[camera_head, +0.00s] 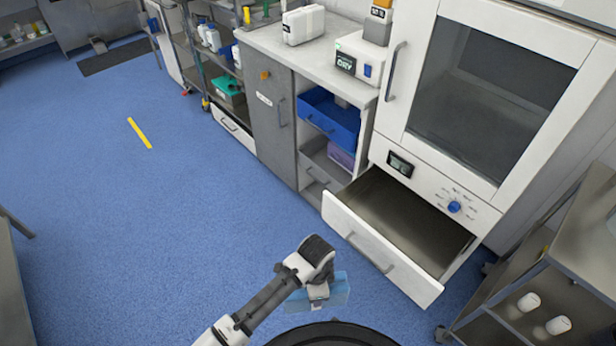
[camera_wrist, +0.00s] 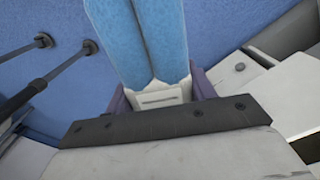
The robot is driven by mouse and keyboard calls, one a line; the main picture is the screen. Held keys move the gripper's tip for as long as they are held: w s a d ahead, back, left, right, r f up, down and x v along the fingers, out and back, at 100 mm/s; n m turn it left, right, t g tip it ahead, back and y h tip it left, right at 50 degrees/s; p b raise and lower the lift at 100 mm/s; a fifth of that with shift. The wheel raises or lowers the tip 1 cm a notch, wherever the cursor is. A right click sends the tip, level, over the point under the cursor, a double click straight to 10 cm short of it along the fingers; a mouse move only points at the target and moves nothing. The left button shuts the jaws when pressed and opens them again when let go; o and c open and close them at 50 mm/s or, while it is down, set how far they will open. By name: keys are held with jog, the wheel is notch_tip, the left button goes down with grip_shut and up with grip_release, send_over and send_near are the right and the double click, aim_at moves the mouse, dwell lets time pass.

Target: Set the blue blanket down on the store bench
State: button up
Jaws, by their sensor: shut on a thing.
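The blue blanket (camera_head: 338,292) is a light blue folded piece held by my gripper (camera_head: 318,293) above the blue floor, in front of an open drawer. In the wrist view the blanket (camera_wrist: 135,40) extends from between my gripper's fingers (camera_wrist: 160,94), with a fold line down its middle. My gripper is shut on it, and the arm hides part of the blanket in the head view. A white-topped bench (camera_head: 325,48) stands against the wall, beyond the gripper; I cannot tell whether it is the store bench.
The open drawer (camera_head: 357,243) juts from the warming cabinet (camera_head: 470,110) into the floor space. A blue bin (camera_head: 330,118) sits in the bench's open shelves. A metal cart (camera_head: 575,255) with white containers stands at right.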

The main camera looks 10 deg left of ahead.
jog(key=w+d+f+n, duration=0.3)
jog(key=f+n, duration=0.4)
jog(key=f, duration=0.3)
jog(key=w+d+f+n, duration=0.3)
jog(key=f+n, duration=0.4)
jog(key=f, duration=0.3)
jog(key=shift+w+d+f, duration=0.25)
jog(key=shift+w, duration=0.3)
